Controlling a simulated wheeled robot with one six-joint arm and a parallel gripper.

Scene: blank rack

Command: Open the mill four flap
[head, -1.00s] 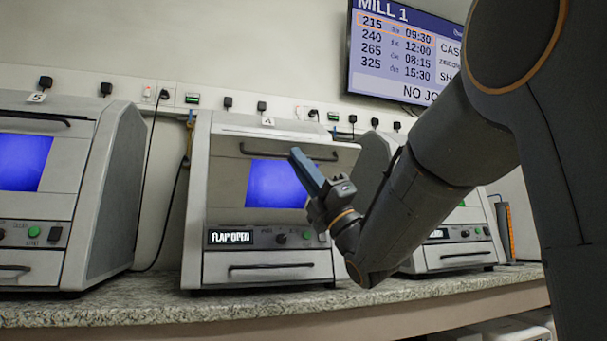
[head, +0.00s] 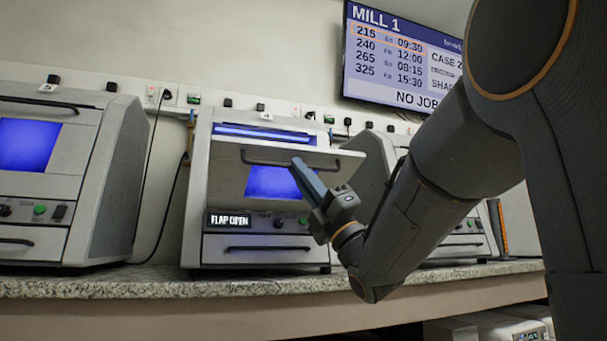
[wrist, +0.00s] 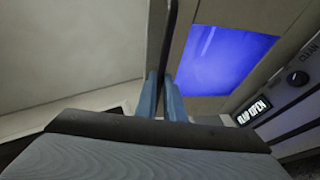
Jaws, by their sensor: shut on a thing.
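Mill four (head: 195,222) stands on the counter in the middle of the head view, a "4" tag on the wall above it. Its flap (head: 228,178) has a blue window and a dark bar handle (head: 262,161). The flap is tilted out at the top, with a blue-lit gap above it. The mill's display (head: 229,220) reads "FLAP OPEN". My gripper (head: 297,163) is shut on the right part of the handle. In the wrist view its blue fingers (wrist: 160,97) close on the dark bar beside the blue window (wrist: 222,60). The fingertip contact is partly hidden.
Another mill (head: 50,180) stands to the left, and one (head: 462,240) to the right, partly behind my arm. The granite counter (head: 150,286) has a narrow clear strip in front. A wall screen (head: 400,55) hangs above. White boxes (head: 490,328) sit below the counter.

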